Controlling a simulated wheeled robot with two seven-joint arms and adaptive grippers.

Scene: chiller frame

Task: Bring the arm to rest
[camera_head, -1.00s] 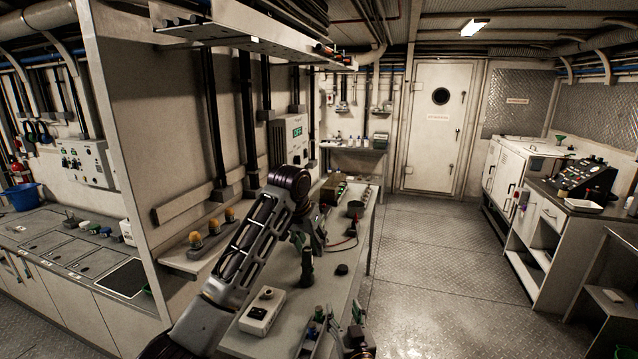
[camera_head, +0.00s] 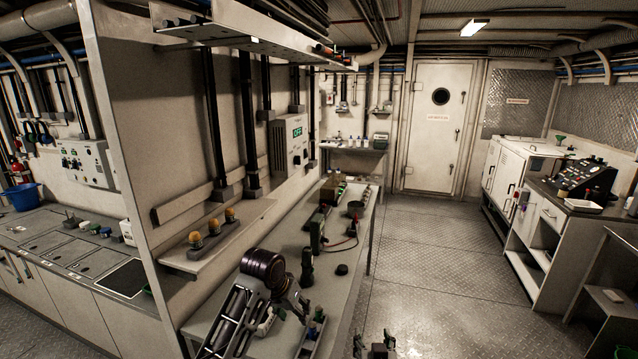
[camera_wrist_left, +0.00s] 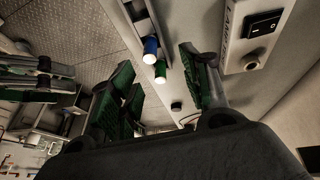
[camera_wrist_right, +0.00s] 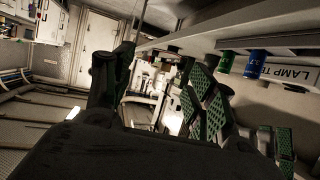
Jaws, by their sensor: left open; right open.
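My left arm (camera_head: 240,310) comes in from the lower left of the head view, low over the near end of the bench. The left gripper's fingers are hard to pick out there. In the left wrist view the left gripper (camera_wrist_left: 160,92) has its green-padded fingers spread apart with nothing held between them. My right gripper (camera_head: 374,343) shows at the bottom edge of the head view, beside the bench over the floor. In the right wrist view the right gripper (camera_wrist_right: 152,88) is open and empty. Most of the right arm is hidden below the frame.
The bench (camera_head: 345,250) carries a dark upright tool (camera_head: 307,267), a black puck (camera_head: 342,269) and a dark cup (camera_head: 355,208). Floor (camera_head: 440,270) right of the bench is clear.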

